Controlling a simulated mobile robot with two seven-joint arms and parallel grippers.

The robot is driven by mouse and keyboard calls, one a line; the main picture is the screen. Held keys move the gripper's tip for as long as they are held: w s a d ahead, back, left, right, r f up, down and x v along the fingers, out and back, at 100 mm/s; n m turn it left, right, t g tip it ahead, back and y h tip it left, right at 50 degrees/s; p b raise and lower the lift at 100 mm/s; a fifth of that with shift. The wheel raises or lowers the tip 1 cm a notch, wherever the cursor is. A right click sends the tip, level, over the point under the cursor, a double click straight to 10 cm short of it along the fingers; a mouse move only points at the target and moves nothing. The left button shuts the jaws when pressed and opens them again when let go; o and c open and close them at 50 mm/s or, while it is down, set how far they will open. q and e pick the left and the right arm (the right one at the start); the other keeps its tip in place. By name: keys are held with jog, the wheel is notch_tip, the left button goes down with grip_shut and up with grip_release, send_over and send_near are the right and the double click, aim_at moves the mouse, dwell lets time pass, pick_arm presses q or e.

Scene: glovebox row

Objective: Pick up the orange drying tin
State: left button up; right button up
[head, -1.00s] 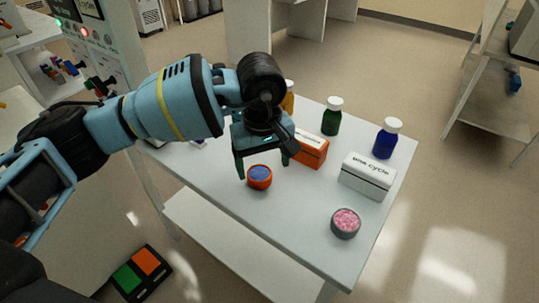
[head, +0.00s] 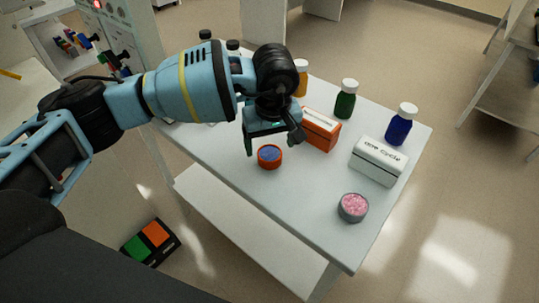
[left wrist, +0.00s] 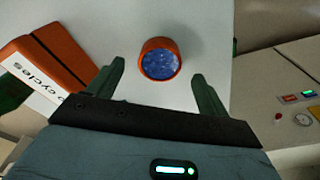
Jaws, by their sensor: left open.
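The orange drying tin (head: 270,163) is a small round tin with blue beads inside. It stands upright on the white table (head: 225,165). In the left wrist view the tin (left wrist: 160,43) lies ahead of the fingertips, roughly centred between their lines. My left gripper (head: 272,145) is open and empty, just above and behind the tin in the head view. In the left wrist view its two fingers (left wrist: 158,82) are spread wide and do not touch the tin. My right gripper is in neither view.
An orange box (head: 320,135) stands close to the right of my left gripper. A white box (head: 378,162), a grey tin of pink beads (head: 353,207), a green bottle (head: 346,100), a blue bottle (head: 401,125) and a yellow bottle (head: 301,80) share the table. The table front is clear.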

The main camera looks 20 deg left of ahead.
aim_at(270, 153)
pick_arm(q)
jog(key=shift+w+a+f, duration=0.1)
jog(key=shift+w+f, duration=0.05)
jog(key=shift+f, duration=1.35)
jog(key=c, duration=1.1)
jog(key=shift+r, duration=0.1)
jog(key=shift+r, duration=0.5)
notch_tip(270, 153, up, 2)
jog(key=shift+r, duration=0.15)
jog(key=s+d, duration=0.2)
jog(key=s, duration=0.5)
jog(key=s+d+r+b, duration=0.1)
jog(key=s+d, duration=0.1)
jog(key=s, duration=0.6)
jog(key=shift+s+r, duration=0.25)
